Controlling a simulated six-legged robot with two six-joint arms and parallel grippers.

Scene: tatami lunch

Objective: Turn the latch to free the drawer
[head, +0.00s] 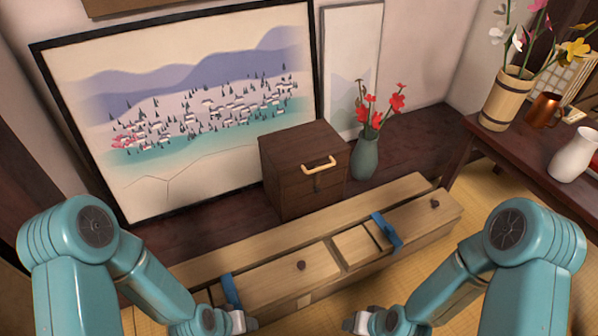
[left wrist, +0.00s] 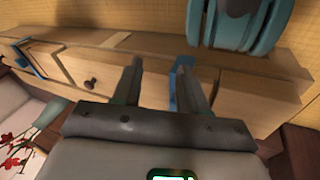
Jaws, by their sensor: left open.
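A long low wooden cabinet (head: 290,250) has drawer fronts with dark round knobs. A blue latch (head: 231,291) lies near its left end, and a second blue latch (head: 386,232) sits farther right. A wooden drawer front with a dark knob (head: 301,265) lies between them. My left gripper (head: 240,322) is low in the head view, just in front of the left latch. In the left wrist view my left gripper (left wrist: 160,62) is open and empty, with the left blue latch (left wrist: 179,85) beside its right finger; contact is unclear. My right gripper (head: 358,322) is at the bottom edge, its jaws unclear.
A dark wooden chest (head: 300,170) with a gold handle stands behind the cabinet, beside a green vase (head: 365,155) of red flowers. A framed landscape (head: 190,110) leans on the wall. A dark table (head: 510,150) stands at right. Tatami floor (head: 470,220) is clear between.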

